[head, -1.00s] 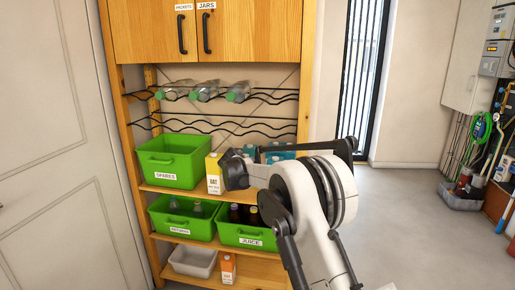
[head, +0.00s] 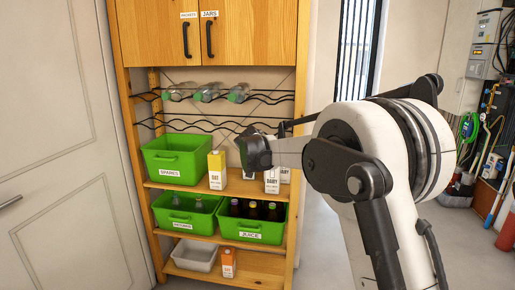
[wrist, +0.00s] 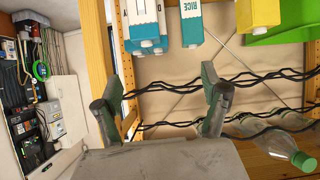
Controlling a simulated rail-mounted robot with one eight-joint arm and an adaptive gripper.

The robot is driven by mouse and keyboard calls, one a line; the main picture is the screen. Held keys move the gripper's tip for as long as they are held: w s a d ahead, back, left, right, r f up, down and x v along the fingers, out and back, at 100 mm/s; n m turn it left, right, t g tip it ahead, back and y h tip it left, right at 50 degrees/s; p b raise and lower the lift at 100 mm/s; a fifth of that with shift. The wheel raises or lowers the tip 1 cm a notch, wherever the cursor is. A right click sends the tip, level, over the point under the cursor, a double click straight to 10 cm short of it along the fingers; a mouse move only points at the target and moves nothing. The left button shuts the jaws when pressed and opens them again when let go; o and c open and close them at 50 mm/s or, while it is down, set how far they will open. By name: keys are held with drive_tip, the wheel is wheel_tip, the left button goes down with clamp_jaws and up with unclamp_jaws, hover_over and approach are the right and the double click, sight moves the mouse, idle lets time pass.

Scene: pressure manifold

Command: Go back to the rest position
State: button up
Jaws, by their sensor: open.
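My gripper (wrist: 160,105) shows in the wrist view, where the picture is upside down. Its two dark fingers are wide apart with nothing between them. They are in front of the wooden shelf unit (head: 122,100), near the wavy black wire racks. In the head view my white arm reaches toward the shelf from the right, and its dark wrist part covers some of the carton shelf. The fingertips are not clear there.
A yellow-topped carton (head: 217,170) and white DAIRY cartons (head: 272,181) stand beside the green SPARES bin (head: 174,158). A green JUICE bin (head: 250,236) with bottles is below. Clear bottles (head: 207,92) lie on the upper rack. Blue-and-white cartons (wrist: 192,20) are close to my fingers.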

drive_tip(key=s+d+r+g, duration=0.15)
drive_tip(key=s+d, duration=0.35)
drive_tip(key=s, duration=0.5)
drive_tip(key=s+d+r, duration=0.3)
drive_tip(key=s+d, duration=0.2)
drive_tip(key=s, duration=0.5)
drive_tip(key=s+d+r+g, duration=0.1)
drive_tip(key=s+d+r, duration=0.1)
drive_tip(key=s+d, duration=0.6)
drive_tip(key=s+f, duration=0.4)
drive_tip(key=s, duration=0.6)
drive_tip(key=s+f+n+g+y, duration=0.1)
drive_tip(key=s+f, duration=0.3)
drive_tip(key=s, duration=0.7)
drive_tip(key=s+d+f+g+y, duration=0.1)
drive_tip(key=s+f, duration=0.3)
drive_tip(key=s, duration=0.6)
drive_tip(key=shift+s+f, duration=0.2)
drive_tip(key=shift+s, duration=0.15)
